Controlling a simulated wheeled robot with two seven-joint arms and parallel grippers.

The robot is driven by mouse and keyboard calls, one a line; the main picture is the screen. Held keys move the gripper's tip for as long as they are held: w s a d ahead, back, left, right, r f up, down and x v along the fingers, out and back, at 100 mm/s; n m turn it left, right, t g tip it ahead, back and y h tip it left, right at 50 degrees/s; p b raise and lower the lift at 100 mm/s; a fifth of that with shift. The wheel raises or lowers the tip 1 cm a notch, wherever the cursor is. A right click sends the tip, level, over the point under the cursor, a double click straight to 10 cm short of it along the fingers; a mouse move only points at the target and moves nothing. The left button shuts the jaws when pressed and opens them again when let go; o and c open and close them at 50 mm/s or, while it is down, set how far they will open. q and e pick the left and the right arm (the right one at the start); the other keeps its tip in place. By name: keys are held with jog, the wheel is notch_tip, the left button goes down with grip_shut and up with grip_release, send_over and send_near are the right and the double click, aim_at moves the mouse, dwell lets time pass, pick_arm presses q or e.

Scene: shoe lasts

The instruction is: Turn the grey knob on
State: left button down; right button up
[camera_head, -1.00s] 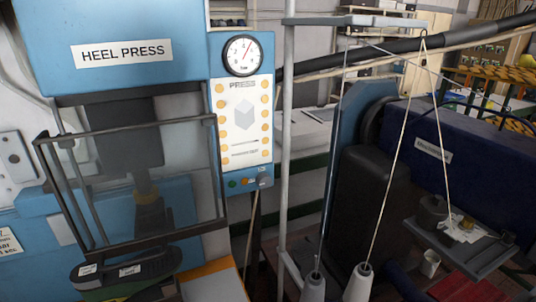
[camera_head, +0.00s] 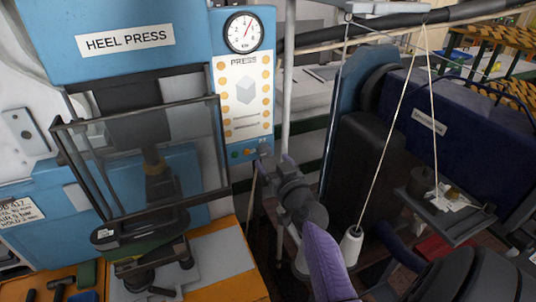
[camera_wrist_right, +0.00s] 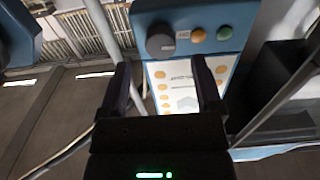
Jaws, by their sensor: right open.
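The grey knob (camera_wrist_right: 160,40) is a dark round knob on the blue lower strip of the heel press control panel. It also shows in the head view (camera_head: 264,149), small, at the strip's right end. My right gripper (camera_wrist_right: 162,72) is open and empty, with its two dark fingers apart. In the wrist view the knob appears beyond the fingertips, between their lines. In the head view my right arm reaches in from the lower right, and its gripper end is just below the knob. Contact with the knob cannot be made out. My left gripper is not in view.
An orange button (camera_wrist_right: 198,35) and a green button (camera_wrist_right: 224,33) sit beside the knob. The press's framed clear guard (camera_head: 150,160) stands left of the panel. A thread stand with a white cone (camera_head: 351,247) and taut threads is close to my right arm.

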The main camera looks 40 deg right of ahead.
aim_at(267, 153)
jog(key=shift+x, duration=1.75)
jog(key=shift+a, duration=0.1)
grip_shut()
